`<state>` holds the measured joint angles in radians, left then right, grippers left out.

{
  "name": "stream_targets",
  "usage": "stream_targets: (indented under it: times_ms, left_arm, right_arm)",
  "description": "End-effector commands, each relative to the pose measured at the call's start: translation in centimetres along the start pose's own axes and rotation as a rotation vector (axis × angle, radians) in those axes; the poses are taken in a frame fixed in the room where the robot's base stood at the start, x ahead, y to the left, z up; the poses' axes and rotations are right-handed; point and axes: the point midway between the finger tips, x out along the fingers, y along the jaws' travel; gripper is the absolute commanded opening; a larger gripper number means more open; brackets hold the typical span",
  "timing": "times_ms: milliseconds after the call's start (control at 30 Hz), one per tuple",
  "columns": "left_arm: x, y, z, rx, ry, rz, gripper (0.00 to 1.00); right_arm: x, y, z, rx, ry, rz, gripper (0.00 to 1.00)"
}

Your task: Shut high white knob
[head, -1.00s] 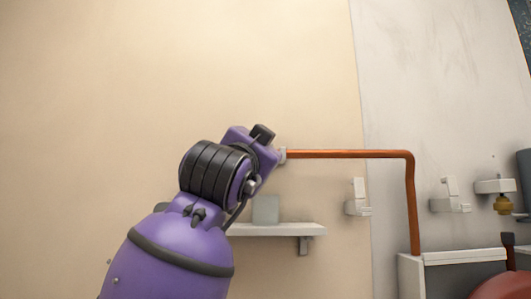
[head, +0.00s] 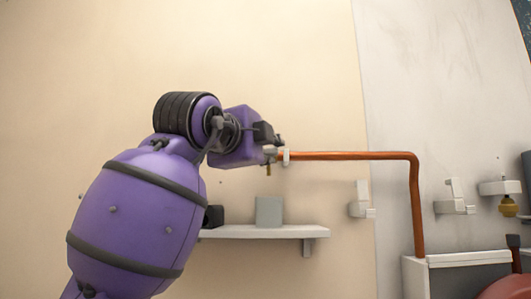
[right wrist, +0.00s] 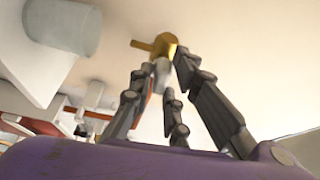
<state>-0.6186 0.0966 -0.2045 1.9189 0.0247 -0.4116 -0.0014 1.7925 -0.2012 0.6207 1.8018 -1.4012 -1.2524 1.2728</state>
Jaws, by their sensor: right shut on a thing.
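The high white knob (right wrist: 161,72) shows in the right wrist view, attached to a small brass valve (right wrist: 166,46). In the head view the valve's brass part (head: 268,169) hangs by the left end of the copper pipe (head: 350,156). My right gripper (head: 270,149) is at this pipe end, reaching in from the left. In the right wrist view its dark fingers (right wrist: 160,80) stand around the knob and are shut on it. The fingers partly hide the knob, and its turn angle is hard to tell. My left gripper is not in view.
Below the gripper, a white wall shelf (head: 262,232) carries a grey box (head: 269,211) and a dark object (head: 214,216). White wall fittings (head: 361,200) (head: 454,198) sit to the right. A brass-and-white valve (head: 508,205) is at far right. The upper wall is clear.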

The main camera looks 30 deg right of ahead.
Motion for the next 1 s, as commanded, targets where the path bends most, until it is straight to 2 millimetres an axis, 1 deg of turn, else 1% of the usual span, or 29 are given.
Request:
stream_targets:
  times_ms: [33, 333, 767, 800, 900, 1000]
  left_arm:
    - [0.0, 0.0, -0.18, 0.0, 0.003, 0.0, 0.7]
    - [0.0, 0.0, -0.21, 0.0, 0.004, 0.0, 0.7]
    - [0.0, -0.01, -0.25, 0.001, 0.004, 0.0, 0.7]
    - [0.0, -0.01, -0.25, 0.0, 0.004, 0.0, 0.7]
    - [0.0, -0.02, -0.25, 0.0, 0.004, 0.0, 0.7]
    - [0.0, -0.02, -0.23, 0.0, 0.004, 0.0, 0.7]
  right_arm:
    - [-0.31, -0.9, -0.21, 0.025, -0.001, -0.011, 0.0]
    - [-0.31, -0.97, -0.31, 0.099, -0.001, 0.019, 0.0]
    - [-0.35, -1.03, -0.32, 0.11, -0.002, 0.022, 0.0]
    - [-0.35, -1.03, -0.32, 0.11, -0.002, 0.022, 0.18]
    - [-0.34, -0.99, -0.32, 0.109, -0.002, 0.023, 0.31]
    - [-0.27, -0.8, -0.27, 0.107, -0.001, 0.027, 0.32]
